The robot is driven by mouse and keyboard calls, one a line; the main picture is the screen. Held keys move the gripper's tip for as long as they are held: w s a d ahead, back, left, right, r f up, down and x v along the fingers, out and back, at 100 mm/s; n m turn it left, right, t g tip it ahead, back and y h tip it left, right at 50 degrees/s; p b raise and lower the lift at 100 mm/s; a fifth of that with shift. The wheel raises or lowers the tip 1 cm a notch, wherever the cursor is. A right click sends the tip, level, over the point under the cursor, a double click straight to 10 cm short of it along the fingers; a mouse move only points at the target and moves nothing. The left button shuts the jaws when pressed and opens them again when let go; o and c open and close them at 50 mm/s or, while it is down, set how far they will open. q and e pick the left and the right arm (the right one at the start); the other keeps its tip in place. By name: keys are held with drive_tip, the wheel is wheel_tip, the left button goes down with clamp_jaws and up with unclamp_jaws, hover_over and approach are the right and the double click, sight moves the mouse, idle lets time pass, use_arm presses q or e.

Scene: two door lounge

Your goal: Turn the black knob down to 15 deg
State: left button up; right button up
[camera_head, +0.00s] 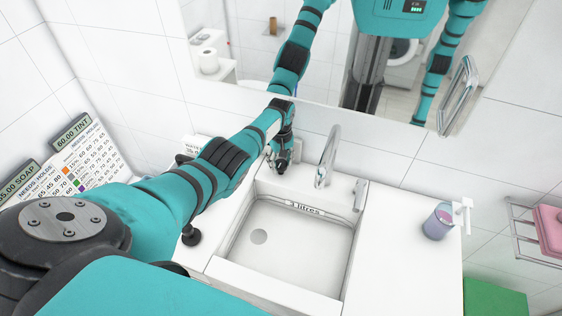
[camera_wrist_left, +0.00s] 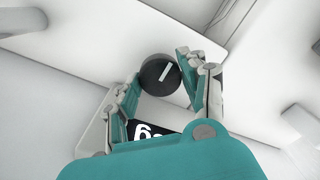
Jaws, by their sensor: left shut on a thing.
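The black knob (camera_wrist_left: 158,76) is a round dial with a white pointer line, seen in the left wrist view. My left gripper (camera_wrist_left: 158,68) is shut on it, one finger on each side. In the head view my left gripper (camera_head: 281,156) is behind the sink, left of the tap, and the knob is hidden there. A black display (camera_wrist_left: 150,130) with white characters shows partly below the knob in the wrist view; my gripper covers most of it, so no number can be read. The pointer slants towards the upper right of the picture.
The white sink (camera_head: 285,240) has a tap (camera_head: 328,160) close to the right of my gripper. A purple-filled dispenser (camera_head: 438,223) stands on the right counter (camera_head: 400,260). A mirror (camera_head: 330,60) covers the back wall. A black-topped object (camera_head: 191,236) stands at left.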

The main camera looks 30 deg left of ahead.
sight(281, 163)
use_arm(q)
drive_tip(key=shift+w+r, duration=0.1)
drive_tip(key=o, duration=0.9)
wheel_tip(281, 163, up, 7)
drive_tip(key=shift+r, duration=0.2)
idle(0.4)
